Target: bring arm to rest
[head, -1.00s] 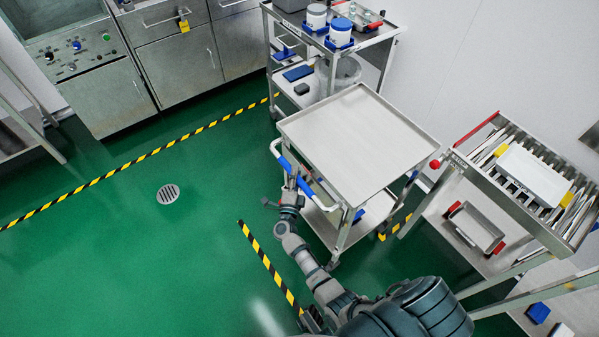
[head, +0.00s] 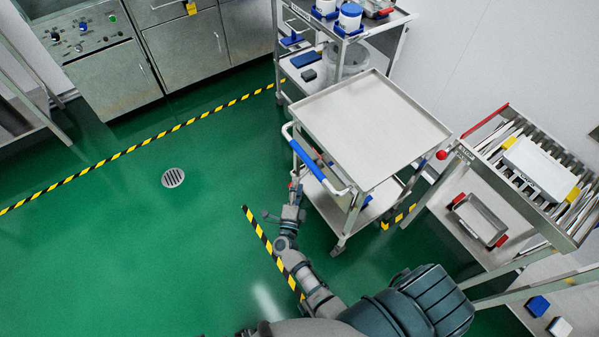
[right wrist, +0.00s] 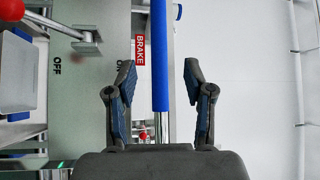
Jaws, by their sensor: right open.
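My right arm reaches from the bottom of the head view to the cart's handle side. My right gripper (head: 294,186) is near the blue-gripped handle (head: 311,160) of the steel cart (head: 372,128). In the right wrist view the right gripper (right wrist: 160,95) is open, its two dark fingers spread apart. The blue handle grip (right wrist: 160,55) shows ahead between the fingers, and nothing is clasped. A red BRAKE label (right wrist: 140,62) and a red-knobbed lever (right wrist: 12,9) show to the left. My left gripper is not in view.
A shelf cart with white-and-blue containers (head: 349,18) stands behind. A roller rack with a white tray (head: 537,168) is at the right. Steel cabinets (head: 185,50) line the back. Green floor with a drain (head: 173,178) is clear at the left.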

